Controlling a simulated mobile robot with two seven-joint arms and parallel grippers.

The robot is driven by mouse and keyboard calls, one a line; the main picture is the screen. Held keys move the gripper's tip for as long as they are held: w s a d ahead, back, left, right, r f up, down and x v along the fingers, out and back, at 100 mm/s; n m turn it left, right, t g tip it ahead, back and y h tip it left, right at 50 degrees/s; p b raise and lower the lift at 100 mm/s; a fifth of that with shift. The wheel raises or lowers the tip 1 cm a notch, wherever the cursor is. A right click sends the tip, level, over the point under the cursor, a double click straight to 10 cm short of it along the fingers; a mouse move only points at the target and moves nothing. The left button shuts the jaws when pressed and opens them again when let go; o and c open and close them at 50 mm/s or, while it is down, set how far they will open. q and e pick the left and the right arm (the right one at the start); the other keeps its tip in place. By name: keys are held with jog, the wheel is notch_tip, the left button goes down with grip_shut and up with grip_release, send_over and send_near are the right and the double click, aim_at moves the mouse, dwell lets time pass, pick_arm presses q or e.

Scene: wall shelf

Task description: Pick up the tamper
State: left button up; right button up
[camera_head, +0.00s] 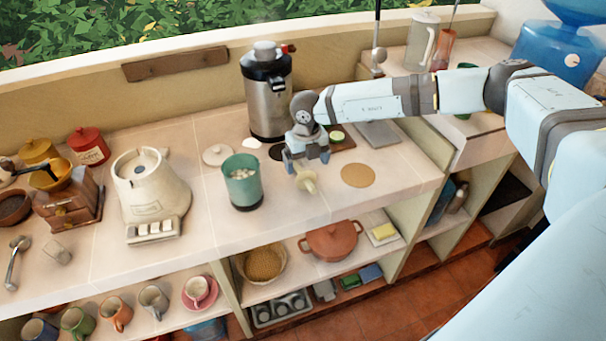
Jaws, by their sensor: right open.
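A small pale, cream-coloured, knob-shaped object, which looks like the tamper (307,183), is on the counter near its front edge, right of the green canister. My right gripper (307,161) points down just above and behind it, with its fingers apart. The gripper partly covers the upper end of the tamper, and I cannot tell whether they touch. My left gripper is not in view.
A green canister (242,186) stands close left of the gripper. A steel urn (268,100) stands behind it. A round tan mat (358,175) lies to the right. A cream scale (150,190) stands further left. Open shelves with a red pot (331,243) are below the counter.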

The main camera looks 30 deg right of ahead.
aim_at(306, 171)
jog(key=f, duration=0.2)
jog(key=f+p, duration=0.1)
jog(key=shift+s+a+f, duration=0.15)
jog(key=shift+a+f, duration=0.05)
jog(key=shift+f, duration=0.7)
jog(key=c, duration=1)
jog(key=shift+r, duration=0.15)
